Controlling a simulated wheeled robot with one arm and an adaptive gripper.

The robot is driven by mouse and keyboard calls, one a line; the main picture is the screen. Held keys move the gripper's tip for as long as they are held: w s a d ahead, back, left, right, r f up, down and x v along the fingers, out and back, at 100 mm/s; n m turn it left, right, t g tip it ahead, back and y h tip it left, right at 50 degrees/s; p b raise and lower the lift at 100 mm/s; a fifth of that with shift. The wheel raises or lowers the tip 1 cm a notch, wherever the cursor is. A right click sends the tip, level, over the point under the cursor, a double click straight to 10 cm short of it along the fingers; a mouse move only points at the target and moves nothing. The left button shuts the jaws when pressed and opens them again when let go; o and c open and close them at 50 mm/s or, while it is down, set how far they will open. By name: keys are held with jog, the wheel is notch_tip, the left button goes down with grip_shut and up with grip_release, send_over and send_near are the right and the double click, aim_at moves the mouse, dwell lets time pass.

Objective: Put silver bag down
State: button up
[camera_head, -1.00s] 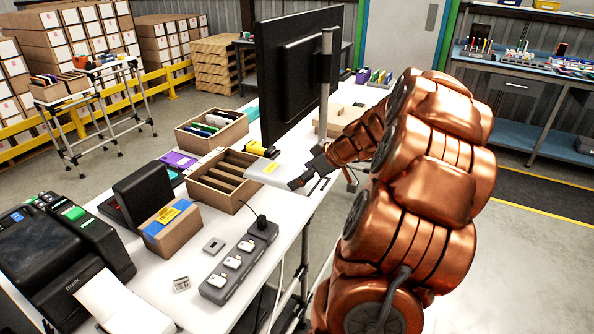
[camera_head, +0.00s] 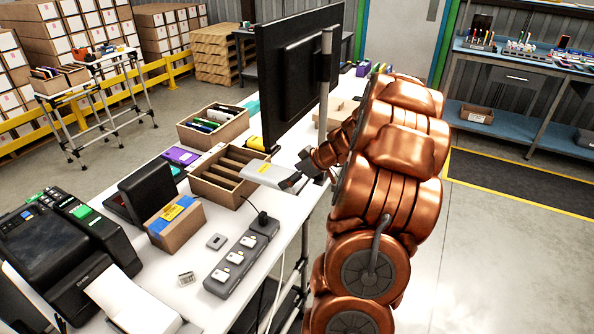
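The fingertips are small and partly hidden by the bag and my arm. I cannot tell whether the bag touches the table or is held just above it.
A monitor (camera_head: 290,75) stands behind the bag. A wooden bin of packets (camera_head: 210,137), a small carton (camera_head: 173,230), a power strip (camera_head: 240,262) and a printer (camera_head: 50,245) occupy the table (camera_head: 200,263). Some bare tabletop lies in front of the tray.

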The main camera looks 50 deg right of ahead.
jog(key=shift+f+b, duration=0.6)
jog(key=shift+b, duration=0.65)
jog(key=o, duration=0.9)
jog(key=shift+c, duration=0.2)
jog(key=shift+r, duration=0.15)
jog(key=r+p, duration=0.1)
jog(key=p, duration=0.1)
jog(key=shift+r+p, duration=0.15)
jog(key=shift+p, duration=0.25)
jog(key=b+v, duration=0.4)
jog(key=v, duration=0.7)
jog(key=shift+s+r+b, duration=0.15)
jog(key=shift+s+b, duration=0.2)
jog(key=shift+s, duration=0.05)
